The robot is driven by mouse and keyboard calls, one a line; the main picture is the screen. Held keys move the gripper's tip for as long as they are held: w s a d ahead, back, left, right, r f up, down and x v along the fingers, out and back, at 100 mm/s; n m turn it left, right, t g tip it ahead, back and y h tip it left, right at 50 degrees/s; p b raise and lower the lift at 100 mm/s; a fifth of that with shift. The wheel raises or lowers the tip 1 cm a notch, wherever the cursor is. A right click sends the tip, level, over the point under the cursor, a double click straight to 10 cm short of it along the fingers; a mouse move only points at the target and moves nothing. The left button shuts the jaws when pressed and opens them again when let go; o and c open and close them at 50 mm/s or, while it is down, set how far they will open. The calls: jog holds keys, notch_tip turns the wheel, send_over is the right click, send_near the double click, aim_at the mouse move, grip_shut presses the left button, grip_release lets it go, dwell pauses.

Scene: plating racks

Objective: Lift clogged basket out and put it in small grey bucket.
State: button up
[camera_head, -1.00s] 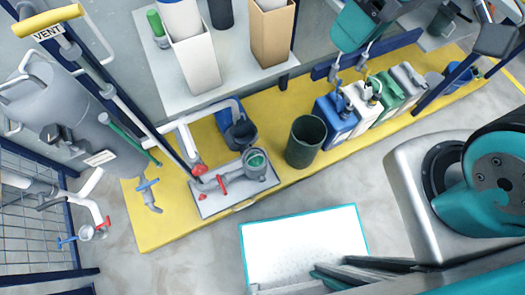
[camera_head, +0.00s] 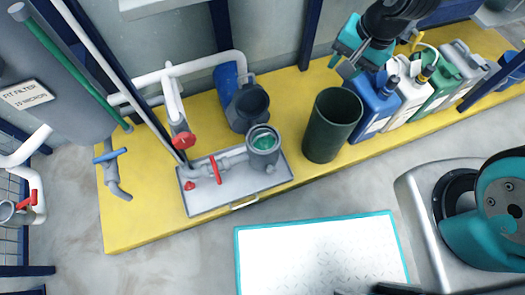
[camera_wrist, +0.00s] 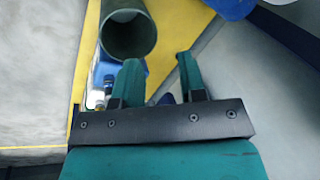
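The basket (camera_head: 262,141) shows as a green round insert inside the open grey strainer pot (camera_head: 264,158), which stands on a grey drip tray with pipes. My gripper (camera_head: 345,62) is up at the back right, near the blue jug and right of the dark green bin. In the wrist view my gripper (camera_wrist: 158,62) has its two teal fingers spread with nothing between them. The basket's lower part is hidden in the pot.
A tall dark green bin (camera_head: 325,140) stands between the pot and several jugs, including a blue one (camera_head: 375,105). Red-handled valves and pipes (camera_head: 217,169) crowd the pot's left. The yellow platform's front edge and a white plate (camera_head: 320,255) lie nearer.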

jog(key=s+a+f+m+g+y, duration=0.1)
jog(key=s+a+f+m+y, duration=0.1)
jog(key=a+f+m, duration=0.85)
jog(key=n+b, duration=0.2)
jog(key=b, duration=0.3)
send_over(264, 135)
jog(key=s+d, duration=0.1)
jog(key=d, duration=0.2)
notch_tip(264, 135, down, 12)
jog(key=b+x, duration=0.1)
jog(key=x, duration=0.1)
jog(key=b+x, duration=0.1)
jog(key=x, duration=0.1)
jog(key=b+x, duration=0.1)
jog(key=x, duration=0.1)
jog(key=shift+w+a+f, duration=0.2)
jog(key=shift+w+a, duration=0.1)
jog(key=shift+a, duration=0.15)
jog(key=shift+r, duration=0.1)
grip_shut()
